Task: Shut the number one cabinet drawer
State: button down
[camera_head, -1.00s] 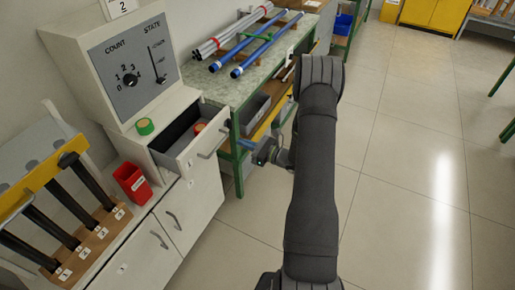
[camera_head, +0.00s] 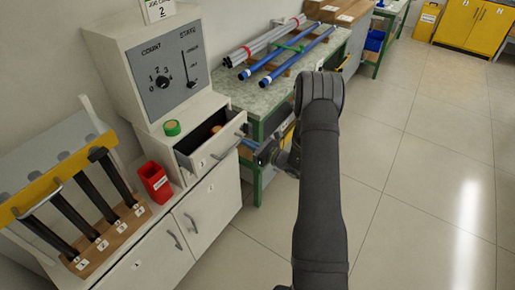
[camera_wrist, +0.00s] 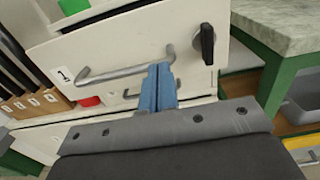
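The number one drawer (camera_head: 207,160) of the white cabinet is partly open, its inside visible from above with an orange round item (camera_head: 216,129) in it. In the wrist view its white front (camera_wrist: 120,45) carries a label "1", a grey bar handle (camera_wrist: 110,73) and a black knob (camera_wrist: 207,45) at the right. My gripper (camera_wrist: 158,68) has its blue fingers together, with the tips in front of the right part of the handle. Whether they touch it I cannot tell. In the head view my gripper (camera_head: 247,143) is just outside the drawer front.
A green tape roll (camera_head: 172,128) and a red bin (camera_head: 154,182) sit on the cabinet top. A panel with a dial (camera_head: 163,80) stands behind. A green-framed bench (camera_head: 262,95) with blue and grey rods is close on the right. The floor (camera_head: 400,190) is clear.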

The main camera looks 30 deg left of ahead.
aim_at(232, 136)
jog(key=a, duration=0.8)
jog(key=shift+a, duration=0.4)
jog(key=shift+a+r, duration=0.15)
jog(key=shift+a, duration=0.25)
jog(key=shift+s+a, duration=0.1)
jog(key=d, duration=1.4)
jog(key=shift+d, duration=0.4)
jog(key=shift+a, duration=0.15)
jog(key=a, duration=1.3)
